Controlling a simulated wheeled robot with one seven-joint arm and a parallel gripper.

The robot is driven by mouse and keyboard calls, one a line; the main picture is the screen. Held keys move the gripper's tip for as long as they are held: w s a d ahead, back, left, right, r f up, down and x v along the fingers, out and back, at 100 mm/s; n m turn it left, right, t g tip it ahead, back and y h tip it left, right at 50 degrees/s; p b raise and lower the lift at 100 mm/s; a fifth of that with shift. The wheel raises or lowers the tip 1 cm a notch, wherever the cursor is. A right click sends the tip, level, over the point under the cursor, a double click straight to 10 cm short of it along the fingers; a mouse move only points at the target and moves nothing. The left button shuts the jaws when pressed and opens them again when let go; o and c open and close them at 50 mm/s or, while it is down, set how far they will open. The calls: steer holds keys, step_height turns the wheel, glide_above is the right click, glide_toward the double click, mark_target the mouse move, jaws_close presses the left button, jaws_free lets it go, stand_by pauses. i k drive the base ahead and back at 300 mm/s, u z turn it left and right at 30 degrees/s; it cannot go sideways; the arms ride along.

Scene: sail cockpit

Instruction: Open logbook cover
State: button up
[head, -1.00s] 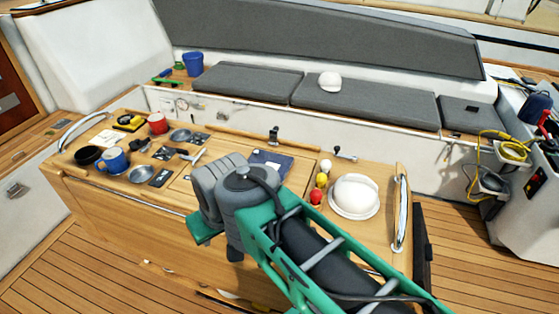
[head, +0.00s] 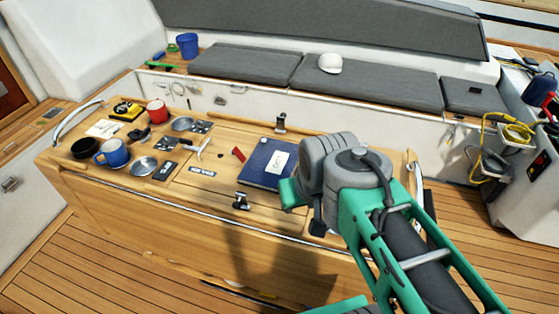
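The logbook (head: 258,166) is dark blue with a pale label on its front. It lies flat on the wooden cockpit table (head: 215,198), right of the table's middle, and its cover looks shut. Part of my arm stands just right of the logbook and slightly overlaps its lower right corner in the picture.
Black clamps (head: 281,124) stand behind and in front of the logbook. A small red item (head: 238,154) lies left of it. A blue mug (head: 112,154), a red mug (head: 157,111) and metal bowls (head: 144,166) crowd the table's left side. My arm covers the right side.

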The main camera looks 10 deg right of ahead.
mark_target(271, 161)
steer(key=u, duration=0.25)
steer(key=k, duration=0.5)
steer(key=u, duration=0.95)
steer(key=i, duration=1.05)
steer(key=z, duration=0.5)
